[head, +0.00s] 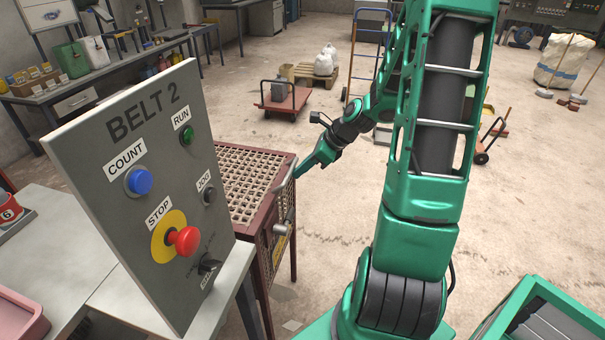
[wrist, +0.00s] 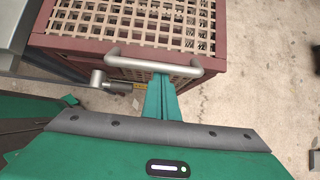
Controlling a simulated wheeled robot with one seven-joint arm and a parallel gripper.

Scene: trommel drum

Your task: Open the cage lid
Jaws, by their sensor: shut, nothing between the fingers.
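The cage lid (head: 243,182) is a tan lattice in a dark red frame. It lies flat on top of the cage and looks shut. It also shows at the top of the wrist view (wrist: 135,28). A grey bar handle (wrist: 125,58) runs along its front edge. My gripper (wrist: 160,78) is shut and empty. Its green fingertips meet the middle of the handle bar from the near side; whether they touch it or pass under it I cannot tell. In the head view my gripper (head: 298,175) is at the cage's right edge.
A grey BELT 2 panel (head: 110,160) with buttons stands left of the cage and hides part of it. A grey cylindrical fitting (wrist: 98,78) sits on the cage front below the handle. Open concrete floor lies right of the cage, with a red cart (head: 283,105) farther back.

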